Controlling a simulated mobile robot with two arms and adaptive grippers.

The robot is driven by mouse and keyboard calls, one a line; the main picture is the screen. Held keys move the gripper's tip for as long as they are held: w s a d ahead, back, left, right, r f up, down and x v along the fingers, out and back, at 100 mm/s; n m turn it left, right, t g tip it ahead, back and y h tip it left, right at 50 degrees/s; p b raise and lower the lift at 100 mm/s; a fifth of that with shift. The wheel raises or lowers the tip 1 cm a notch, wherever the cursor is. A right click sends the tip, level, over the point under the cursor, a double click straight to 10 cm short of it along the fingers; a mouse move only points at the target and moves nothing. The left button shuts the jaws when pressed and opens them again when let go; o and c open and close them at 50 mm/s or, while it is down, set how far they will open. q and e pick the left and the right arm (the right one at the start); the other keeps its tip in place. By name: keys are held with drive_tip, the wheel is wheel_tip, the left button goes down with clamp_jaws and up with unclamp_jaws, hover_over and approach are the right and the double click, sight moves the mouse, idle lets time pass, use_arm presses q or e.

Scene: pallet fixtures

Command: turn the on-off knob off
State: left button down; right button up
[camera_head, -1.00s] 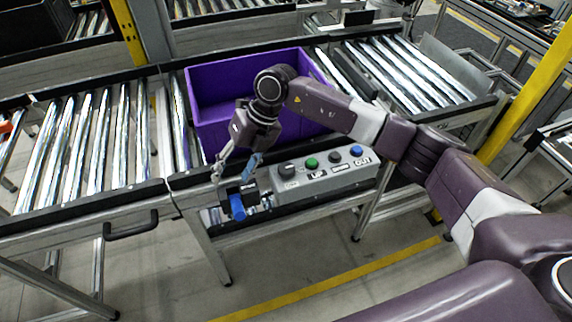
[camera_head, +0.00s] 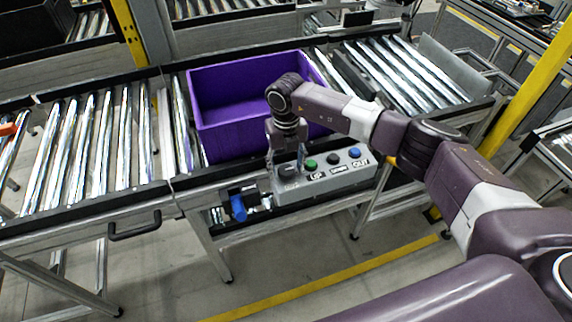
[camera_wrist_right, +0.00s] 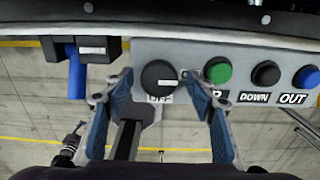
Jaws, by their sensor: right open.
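The black knob (camera_head: 288,171) is at the left end of the grey control panel (camera_head: 340,184). In the right wrist view the knob (camera_wrist_right: 158,76) has a white bar lying about level, with a partly hidden label below it. My right gripper (camera_head: 287,164) is over the panel's left end, pointing down. In the right wrist view its open fingers (camera_wrist_right: 160,88) stand on either side of the knob, with visible gaps; whether the tips reach its depth is unclear. My left gripper is not recognisable in these views.
Right of the knob are green (camera_wrist_right: 217,70), black (camera_wrist_right: 266,74) and blue (camera_wrist_right: 307,77) buttons. Left of it is a black switch unit (camera_wrist_right: 92,50) with a blue part (camera_wrist_right: 76,72). A purple crate (camera_head: 222,135) stands behind on the roller conveyor (camera_head: 95,140).

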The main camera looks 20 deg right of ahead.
drive_tip(key=shift+c, duration=0.4)
drive_tip(key=c, duration=1.1)
drive_tip(key=m+b, duration=0.1)
drive_tip(key=m, duration=0.2)
drive_tip(key=shift+f+m, duration=0.1)
drive_tip(key=shift+m, duration=0.3)
drive_tip(key=m+b, duration=0.1)
drive_tip(key=m, duration=0.3)
drive_tip(key=shift+m, duration=0.3)
drive_tip(key=m, duration=0.4)
drive_tip(key=shift+b, duration=0.3)
drive_tip(key=shift+w+m, duration=0.1)
drive_tip(key=shift+m, duration=2.7)
